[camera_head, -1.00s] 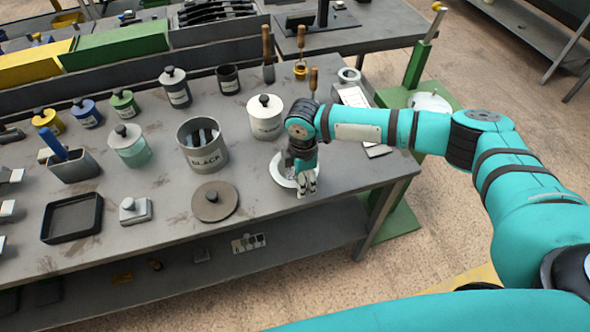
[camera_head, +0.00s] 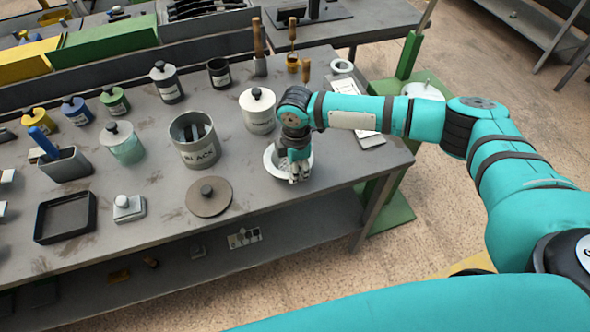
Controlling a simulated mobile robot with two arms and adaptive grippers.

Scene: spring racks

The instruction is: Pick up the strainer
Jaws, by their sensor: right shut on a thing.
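The strainer (camera_head: 270,158) is a pale, round, shallow dish near the right front part of the grey workbench, partly hidden by my right gripper. My right gripper (camera_head: 298,177) points down over its near side and is shut on the strainer's rim. Whether the strainer touches the bench or hangs just above it, I cannot tell. My left gripper is not in view.
A white lidded jar (camera_head: 258,117) and the open pot marked BLACK (camera_head: 196,152) stand close behind and left. A round brown lid (camera_head: 209,198) lies left of the gripper. A white board (camera_head: 368,137) lies to the right. The bench's front edge is close.

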